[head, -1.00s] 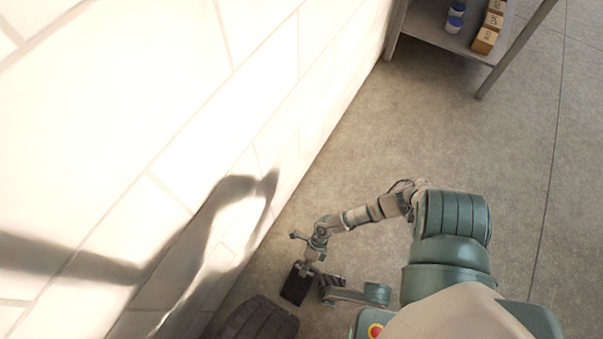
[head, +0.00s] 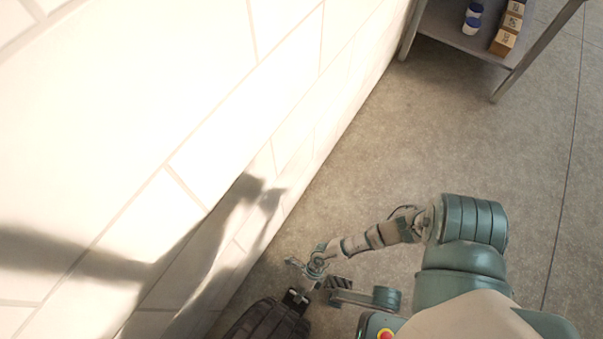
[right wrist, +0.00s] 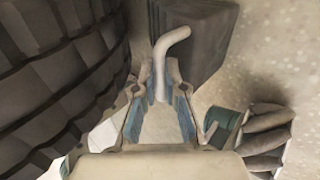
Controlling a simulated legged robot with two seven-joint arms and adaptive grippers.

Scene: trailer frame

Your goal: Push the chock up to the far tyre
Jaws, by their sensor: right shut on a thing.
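The tyre (head: 265,324) is a dark, ribbed round shape at the bottom edge of the head view, close to the wall. It fills the left side of the right wrist view (right wrist: 55,75). The chock (right wrist: 200,38) is a dark grey block on the floor in the right wrist view, beside the tyre; whether they touch is unclear. A pale bent handle (right wrist: 172,48) rises from it. My right gripper (right wrist: 160,88) is shut on this handle. In the head view the right gripper (head: 299,295) is low beside the tyre, and the chock is hard to make out there. My left gripper is out of view.
A pale tiled wall (head: 160,130) runs along the left. A metal shelf (head: 440,28) with blue-and-white tubs (head: 472,19) and cardboard boxes (head: 507,30) stands at the top right. The concrete floor (head: 400,130) between is clear.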

